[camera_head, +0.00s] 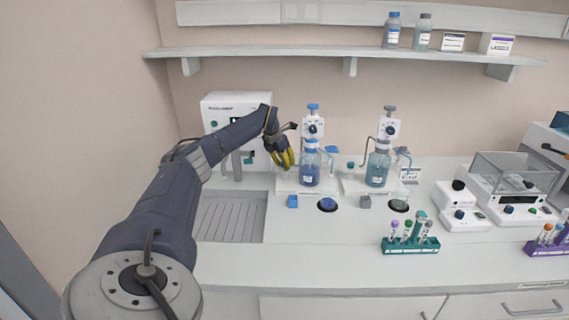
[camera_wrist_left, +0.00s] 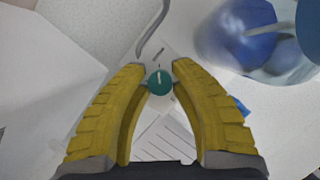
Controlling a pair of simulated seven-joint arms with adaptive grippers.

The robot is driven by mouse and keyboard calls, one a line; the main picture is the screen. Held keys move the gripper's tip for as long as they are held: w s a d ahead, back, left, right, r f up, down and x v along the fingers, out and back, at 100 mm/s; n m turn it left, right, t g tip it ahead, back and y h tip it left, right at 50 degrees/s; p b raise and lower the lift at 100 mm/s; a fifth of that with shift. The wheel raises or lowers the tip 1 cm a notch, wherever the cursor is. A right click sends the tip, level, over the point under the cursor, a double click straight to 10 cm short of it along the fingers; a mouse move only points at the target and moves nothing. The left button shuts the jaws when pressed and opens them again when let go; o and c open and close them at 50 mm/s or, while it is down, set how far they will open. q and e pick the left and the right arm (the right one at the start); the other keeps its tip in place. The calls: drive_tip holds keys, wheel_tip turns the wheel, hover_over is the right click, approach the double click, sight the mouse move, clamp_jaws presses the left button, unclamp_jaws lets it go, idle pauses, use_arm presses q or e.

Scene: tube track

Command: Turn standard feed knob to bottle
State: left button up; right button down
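A small round teal knob (camera_wrist_left: 159,82) with a white pointer line sits between the fingertips of my left gripper (camera_wrist_left: 160,72) in the left wrist view. The yellow fingers are apart, one on each side of the knob; I cannot tell whether they touch it. In the head view my left gripper (camera_head: 287,158) is just left of the left blue bottle (camera_head: 309,172) with its dispenser head (camera_head: 313,128), and hides the knob. The blue bottle also shows blurred at upper right in the left wrist view (camera_wrist_left: 250,40). My right gripper is not in view.
A second bottle dispenser (camera_head: 378,170) stands to the right. A white wall unit (camera_head: 236,105) hangs behind my left arm, above a ribbed drain tray (camera_head: 228,218). A teal tube rack (camera_head: 410,246) stands in front.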

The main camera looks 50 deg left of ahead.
use_arm(q)
clamp_jaws()
drive_tip(key=shift+n, duration=0.3)
drive_tip(key=n+y, duration=0.1)
drive_tip(key=n, duration=0.2)
drive_tip(key=shift+r+n+y, duration=0.1)
drive_tip(key=shift+n+y, duration=0.2)
drive_tip(key=shift+n+g+y, duration=0.35)
drive_tip(key=shift+n+y, duration=0.05)
drive_tip(key=shift+n, duration=0.75)
drive_tip(key=shift+n+g+y, duration=0.35)
drive_tip(key=shift+n+y, duration=0.05)
drive_tip(key=shift+n, duration=0.75)
drive_tip(key=o, duration=0.6)
unclamp_jaws()
drive_tip(key=v, duration=1.2)
drive_tip(key=shift+w, duration=0.1)
